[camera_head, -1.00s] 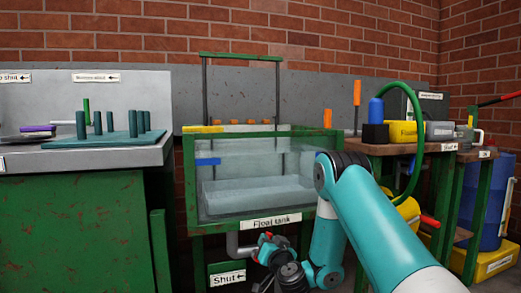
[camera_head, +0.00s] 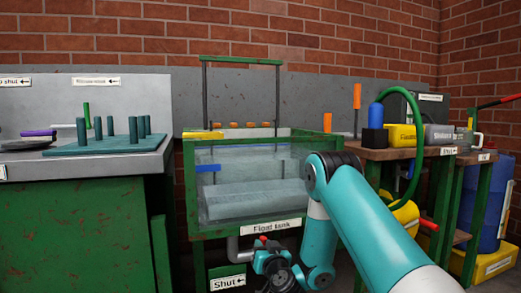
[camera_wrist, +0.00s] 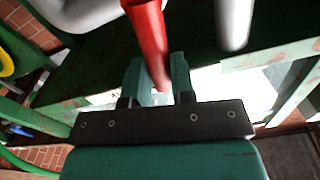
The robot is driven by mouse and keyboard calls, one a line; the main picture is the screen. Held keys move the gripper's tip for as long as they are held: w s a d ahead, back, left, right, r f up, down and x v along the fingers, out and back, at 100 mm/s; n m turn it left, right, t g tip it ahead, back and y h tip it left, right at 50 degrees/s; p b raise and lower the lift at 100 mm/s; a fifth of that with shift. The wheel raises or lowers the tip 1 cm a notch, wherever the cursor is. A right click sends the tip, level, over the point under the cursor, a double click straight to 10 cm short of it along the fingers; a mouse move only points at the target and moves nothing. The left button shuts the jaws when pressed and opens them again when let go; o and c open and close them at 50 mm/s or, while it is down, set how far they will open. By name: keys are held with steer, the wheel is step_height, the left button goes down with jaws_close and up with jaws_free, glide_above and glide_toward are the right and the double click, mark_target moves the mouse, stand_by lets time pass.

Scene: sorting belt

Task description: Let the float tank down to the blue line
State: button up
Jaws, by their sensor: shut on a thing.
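The float tank (camera_head: 187,200) is a glass-sided box in a green frame, with clear water in it. A blue mark (camera_head: 208,168) is on its left side, below a yellow mark (camera_head: 203,135). I cannot tell the exact water level against the blue mark. A grey pipe (camera_head: 240,255) comes out below the tank. My gripper (camera_wrist: 157,88) is shut on a red valve handle (camera_wrist: 148,35) under the tank. In the head view my gripper (camera_head: 264,250) is low in front of the tank, and the valve body is mostly hidden.
A "Shut" sign (camera_head: 228,282) with an arrow stands below the tank. A green bench (camera_head: 75,235) is at left. A wooden bench (camera_head: 412,150) with a blue cylinder (camera_head: 376,115) and a green hose (camera_head: 416,105) is at right. Orange floats (camera_head: 250,125) line the tank's back.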

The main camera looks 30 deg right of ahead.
steer(key=shift+f, duration=0.15)
jaws_close()
steer(key=shift+w+a+r+n+p, duration=0.1)
steer(key=shift+a+r+n+p, duration=0.3)
steer(key=shift+n+p, duration=0.6)
jaws_free()
steer(key=shift+a+f+p, duration=0.2)
steer(key=shift+f+p, duration=0.05)
steer(key=shift+p, duration=0.35)
steer(key=o, duration=1.2)
steer(key=shift+w, duration=0.1)
steer(key=b+v, duration=0.8)
steer(key=b, duration=0.1)
steer(key=shift+r+b, duration=0.1)
steer(key=shift+b, duration=0.3)
